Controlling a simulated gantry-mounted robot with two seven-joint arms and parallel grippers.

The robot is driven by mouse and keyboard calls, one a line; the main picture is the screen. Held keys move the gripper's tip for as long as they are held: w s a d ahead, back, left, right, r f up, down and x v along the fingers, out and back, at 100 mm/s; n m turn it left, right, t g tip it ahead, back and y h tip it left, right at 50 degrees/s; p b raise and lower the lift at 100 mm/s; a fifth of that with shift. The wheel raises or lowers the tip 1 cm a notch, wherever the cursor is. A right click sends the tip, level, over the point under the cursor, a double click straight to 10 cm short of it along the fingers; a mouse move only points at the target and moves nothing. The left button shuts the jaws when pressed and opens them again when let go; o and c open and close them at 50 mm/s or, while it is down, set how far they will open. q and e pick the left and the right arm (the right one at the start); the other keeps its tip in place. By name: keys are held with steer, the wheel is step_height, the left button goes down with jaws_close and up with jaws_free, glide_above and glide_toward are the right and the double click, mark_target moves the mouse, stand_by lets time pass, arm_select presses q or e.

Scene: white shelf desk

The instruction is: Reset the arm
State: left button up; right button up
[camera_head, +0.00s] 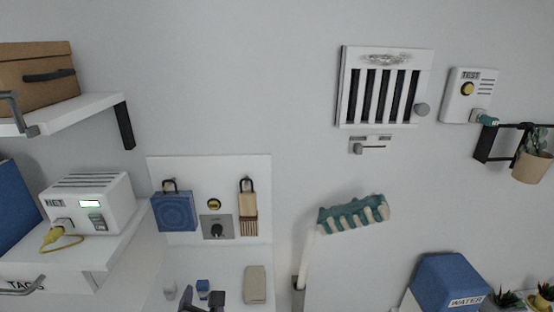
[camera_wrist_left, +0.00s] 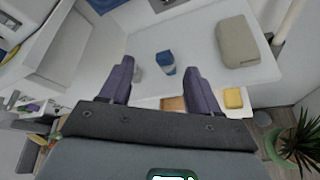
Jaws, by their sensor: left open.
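My left gripper (camera_head: 204,298) shows at the bottom of the head view, its dark purple fingers low in front of the white desk. In the left wrist view the gripper (camera_wrist_left: 158,84) is open and its two fingers are apart with nothing held between them. A small blue-and-white item (camera_wrist_left: 166,64) lies beyond the gap between the fingers, and a small grey item (camera_wrist_left: 137,62) is beside the left finger. The blue item also shows in the head view (camera_head: 203,286). My right gripper is not in view.
A beige block (camera_wrist_left: 238,42) lies on the white desk. A white device (camera_head: 110,208) sits at left. A blue water box (camera_head: 447,285) and plants are at lower right.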

arm_select(q)
steer(key=s+d+f+n+g+h+p, duration=0.3)
steer(key=s+f+n+g+p, duration=0.35)
steer(key=s+f, duration=1.3)
steer(key=s+a+n+g, duration=0.35)
steer(key=s+n, duration=0.55)
steer(key=n, duration=0.3)
steer(key=a+r+n, duration=0.1)
steer(key=a+n, duration=0.1)
steer(key=n, duration=0.7)
steer(key=w+a+r+n+h, duration=0.1)
steer(key=a+r+n, duration=0.1)
steer(key=n, duration=0.8)
steer(key=shift+w+a+r+t+p, duration=0.2)
steer(key=shift+a+t+p, duration=0.1)
steer(key=shift+a, duration=0.55)
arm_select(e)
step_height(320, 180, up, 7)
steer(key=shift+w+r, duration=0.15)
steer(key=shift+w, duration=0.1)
arm_select(q)
steer(key=shift+n, duration=0.25)
